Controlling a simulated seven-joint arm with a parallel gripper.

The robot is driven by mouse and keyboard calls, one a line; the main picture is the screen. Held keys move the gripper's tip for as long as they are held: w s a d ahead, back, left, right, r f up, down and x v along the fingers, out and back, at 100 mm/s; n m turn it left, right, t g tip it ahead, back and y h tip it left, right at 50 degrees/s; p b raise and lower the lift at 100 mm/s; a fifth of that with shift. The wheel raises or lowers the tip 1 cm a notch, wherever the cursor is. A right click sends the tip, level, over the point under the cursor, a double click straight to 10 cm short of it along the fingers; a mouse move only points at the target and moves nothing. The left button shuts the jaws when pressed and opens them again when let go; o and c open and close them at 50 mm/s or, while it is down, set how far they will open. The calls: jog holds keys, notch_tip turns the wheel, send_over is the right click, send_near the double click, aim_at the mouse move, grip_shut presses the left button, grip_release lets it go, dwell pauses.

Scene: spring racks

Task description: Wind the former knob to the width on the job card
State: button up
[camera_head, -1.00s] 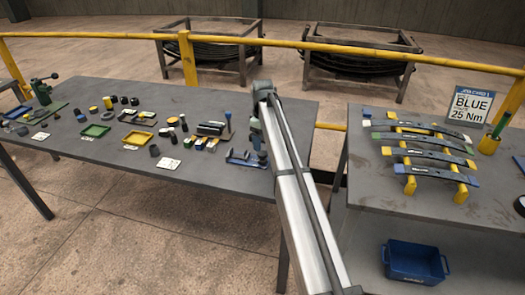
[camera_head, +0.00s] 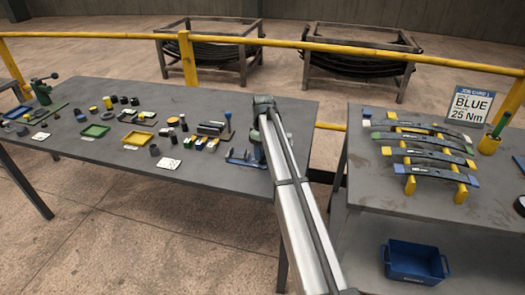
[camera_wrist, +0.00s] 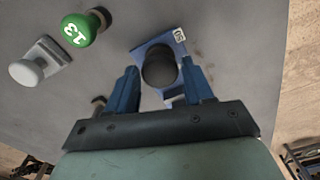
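A round dark knob (camera_wrist: 159,68) stands on a blue base (camera_wrist: 150,48) with a small white label in the wrist view; it looks like the former. The blue fixture also shows in the head view (camera_head: 238,160), at the right end of the left bench. My gripper (camera_wrist: 158,72) is open, its two blue fingers on either side of the knob, with a gap on each side. Whether the fingertips are level with the knob or above it I cannot tell. The job card (camera_head: 469,105) reads BLUE and 25 Nm; its small line is too small to read.
Yellow (camera_head: 139,137) and green (camera_head: 96,130) trays lie on the left bench. Leaf springs (camera_head: 430,157) rest on the right bench, above a blue crate (camera_head: 413,262).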

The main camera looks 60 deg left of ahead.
jog(key=c, duration=0.7)
jog(key=shift+o, duration=0.2)
jog(key=shift+n, duration=0.4)
jog(key=o, duration=1)
jog(key=shift+o, duration=0.2)
notch_tip(320, 180, up, 14)
jog(key=shift+w+f, duration=0.1)
